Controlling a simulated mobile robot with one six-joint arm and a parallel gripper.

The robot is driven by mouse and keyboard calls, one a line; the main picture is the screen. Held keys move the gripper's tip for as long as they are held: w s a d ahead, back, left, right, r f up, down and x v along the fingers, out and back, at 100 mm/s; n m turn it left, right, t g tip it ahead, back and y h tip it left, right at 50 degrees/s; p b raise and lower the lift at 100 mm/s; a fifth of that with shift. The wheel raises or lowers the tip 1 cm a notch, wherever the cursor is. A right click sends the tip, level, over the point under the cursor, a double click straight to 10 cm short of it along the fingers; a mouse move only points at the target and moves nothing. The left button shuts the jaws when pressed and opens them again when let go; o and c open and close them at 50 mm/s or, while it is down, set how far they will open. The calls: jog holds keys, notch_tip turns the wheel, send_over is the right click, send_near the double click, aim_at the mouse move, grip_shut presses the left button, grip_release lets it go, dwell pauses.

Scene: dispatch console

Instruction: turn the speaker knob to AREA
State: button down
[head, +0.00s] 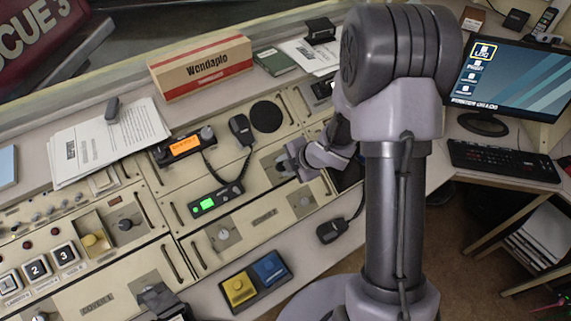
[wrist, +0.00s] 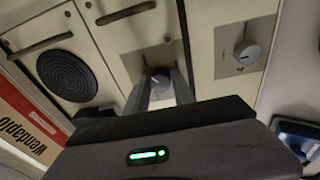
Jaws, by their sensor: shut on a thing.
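A grey round knob (wrist: 158,82) on a light panel plate sits between the two fingertips of my gripper (wrist: 161,77) in the wrist view. My gripper is shut on this knob, which lies near the round black speaker grille (wrist: 67,75). The knob's pointer and any AREA lettering are too small or hidden to read. In the head view my gripper (head: 289,162) reaches down to the console panel and covers most of the knob. The speaker grille (head: 266,116) lies just behind it there.
A second knob (wrist: 246,53) is on the neighbouring panel, also in the head view (head: 303,201). A Wendaplo box (head: 200,66) stands behind. A yellow-and-blue button box (head: 255,280) sits in front.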

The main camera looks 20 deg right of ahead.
jog(key=shift+m, duration=0.3)
dwell(0.4)
jog(key=c, duration=1.1)
grip_release()
jog(key=shift+o, duration=0.2)
jog(key=p+v, duration=0.8)
jog(key=v, duration=0.9)
jog(key=shift+r, duration=0.15)
jog(key=shift+d, duration=0.15)
